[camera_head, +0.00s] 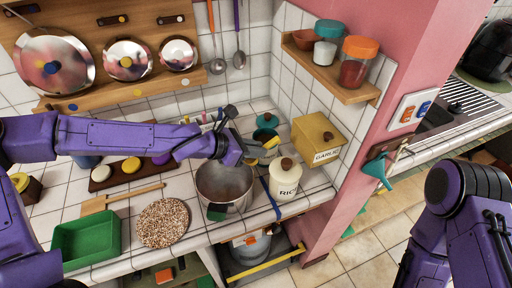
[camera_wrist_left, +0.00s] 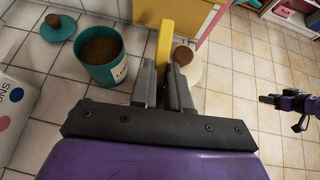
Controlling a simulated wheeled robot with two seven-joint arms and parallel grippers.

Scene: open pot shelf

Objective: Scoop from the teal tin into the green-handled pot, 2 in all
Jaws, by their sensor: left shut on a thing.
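My left gripper (camera_head: 258,152) is shut on a yellow scoop handle (camera_head: 272,143), beyond the pot's right rim in the head view. The handle also shows between the fingers in the left wrist view (camera_wrist_left: 164,45); the scoop's bowl cannot be made out. The teal tin (camera_wrist_left: 117,73) stands open, with brown contents, left of the fingers; it is partly hidden in the head view (camera_head: 264,134). Its teal lid (camera_wrist_left: 57,28) lies beside it. The metal pot (camera_head: 226,188) with a green handle (camera_head: 217,213) stands on the counter, partly under my left gripper. My right gripper (camera_wrist_left: 285,102) is small in the wrist view.
A cream RICE canister (camera_head: 286,178) stands close right of the pot. A yellow GARLIC box (camera_head: 318,138) stands behind it. A round trivet (camera_head: 162,223) and green bin (camera_head: 87,238) lie left of the pot. A shelf with jars (camera_head: 338,78) overhangs the right.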

